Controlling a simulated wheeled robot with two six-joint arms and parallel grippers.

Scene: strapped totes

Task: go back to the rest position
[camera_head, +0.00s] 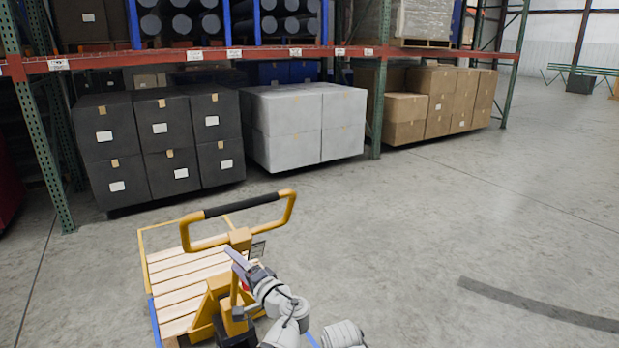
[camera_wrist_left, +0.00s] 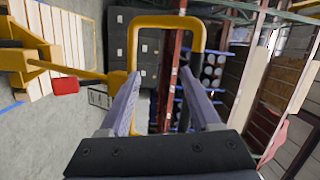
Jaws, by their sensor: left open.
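My left gripper (camera_head: 238,262) is in the lower middle of the head view, just below the yellow handle loop of a pallet jack. In the left wrist view its two grey fingers (camera_wrist_left: 160,76) stand apart with nothing held between them. The yellow handle (camera_head: 238,213) has a black grip bar and also shows in the left wrist view (camera_wrist_left: 168,21), beyond the fingers. I cannot tell whether the gripper touches the handle. The jack carries a slatted wooden pallet (camera_head: 180,275) with no load in sight. My right gripper is not in view.
A rack with an orange beam (camera_head: 240,54) and green posts stands at the back. Under it are stacked dark boxes (camera_head: 160,140), white boxes (camera_head: 305,125) and brown cartons (camera_head: 440,100). Open concrete floor (camera_head: 450,220) lies to the right, with a dark stripe on it.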

